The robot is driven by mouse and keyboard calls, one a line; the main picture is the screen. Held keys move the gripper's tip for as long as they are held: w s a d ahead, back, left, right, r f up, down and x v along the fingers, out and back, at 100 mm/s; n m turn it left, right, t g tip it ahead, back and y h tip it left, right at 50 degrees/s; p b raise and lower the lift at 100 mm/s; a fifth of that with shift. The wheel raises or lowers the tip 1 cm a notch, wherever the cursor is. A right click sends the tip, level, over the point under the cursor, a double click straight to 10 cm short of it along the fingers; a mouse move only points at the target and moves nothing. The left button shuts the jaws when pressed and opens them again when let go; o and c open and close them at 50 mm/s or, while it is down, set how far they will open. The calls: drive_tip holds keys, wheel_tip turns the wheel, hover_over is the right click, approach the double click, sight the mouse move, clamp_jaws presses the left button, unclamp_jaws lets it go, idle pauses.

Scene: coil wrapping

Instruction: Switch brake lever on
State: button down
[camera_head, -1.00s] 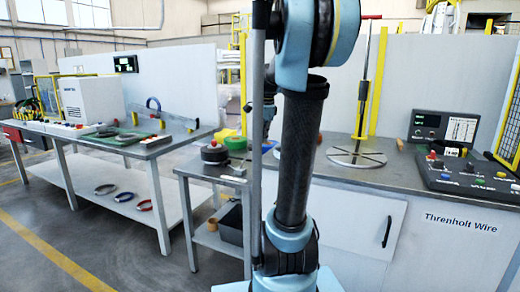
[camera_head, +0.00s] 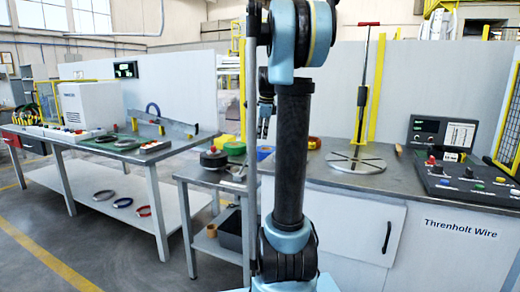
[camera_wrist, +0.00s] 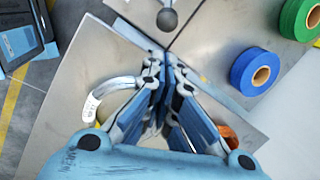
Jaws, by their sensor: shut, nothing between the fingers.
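In the wrist view my gripper (camera_wrist: 165,70) points at a grey worktop with its fingers together and nothing between them. A grey ball knob on a short stem (camera_wrist: 167,18) is just beyond the fingertips, apart from them; it looks like the brake lever, but I cannot be sure. A white curved plate with small dark marks (camera_wrist: 103,92) lies left of the fingers and partly under them. In the head view, my arm hides the gripper. A small grey fitting (camera_head: 238,176) on the low side table may be the lever's mount; its setting is unclear.
A blue roll (camera_wrist: 255,70) and a green roll (camera_wrist: 300,18) lie to the right. An orange ring (camera_wrist: 228,135) is partly behind the gripper. A tall red-handled rod (camera_head: 366,70) stands over a round slotted plate (camera_head: 356,162). A control panel (camera_head: 470,180) is at the right.

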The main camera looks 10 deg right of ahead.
drive_tip(key=x, duration=0.9)
drive_tip(key=shift+f, duration=0.35)
drive_tip(key=shift+r, duration=0.1)
